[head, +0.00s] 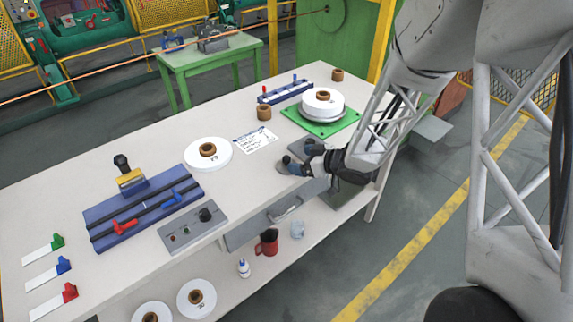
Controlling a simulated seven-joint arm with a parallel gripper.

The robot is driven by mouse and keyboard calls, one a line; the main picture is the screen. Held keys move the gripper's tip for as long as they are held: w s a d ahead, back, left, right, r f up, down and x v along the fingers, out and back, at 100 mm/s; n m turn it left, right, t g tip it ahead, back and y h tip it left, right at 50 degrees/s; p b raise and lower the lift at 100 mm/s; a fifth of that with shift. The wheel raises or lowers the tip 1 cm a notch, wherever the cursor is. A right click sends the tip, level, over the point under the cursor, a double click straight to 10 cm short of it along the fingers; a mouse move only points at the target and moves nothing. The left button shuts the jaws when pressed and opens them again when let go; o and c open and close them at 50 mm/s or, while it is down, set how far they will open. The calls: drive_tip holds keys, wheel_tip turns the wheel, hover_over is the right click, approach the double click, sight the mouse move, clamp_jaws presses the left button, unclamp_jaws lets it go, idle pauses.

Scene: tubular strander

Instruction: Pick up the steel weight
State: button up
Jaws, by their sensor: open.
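My gripper (298,159) is low over the right front part of the workbench (110,130), with its blue-grey fingers apart. A dark grey flat patch shows beside and behind the fingers. I cannot make out the steel weight clearly; the fingers and wrist cover part of this spot. I cannot tell whether the fingers touch anything.
A white spool (324,100) sits on a green-based stand (340,126) behind my gripper. Another white spool (221,147), a paper sheet (258,139) and a brown core (264,113) lie left. A drawer (262,222) is below.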

drive_tip(key=shift+x, duration=1.25)
drive_tip(key=shift+f, duration=0.1)
drive_tip(key=shift+x, duration=2.6)
drive_tip(key=shift+s, duration=0.1)
drive_tip(key=shift+c, duration=0.5)
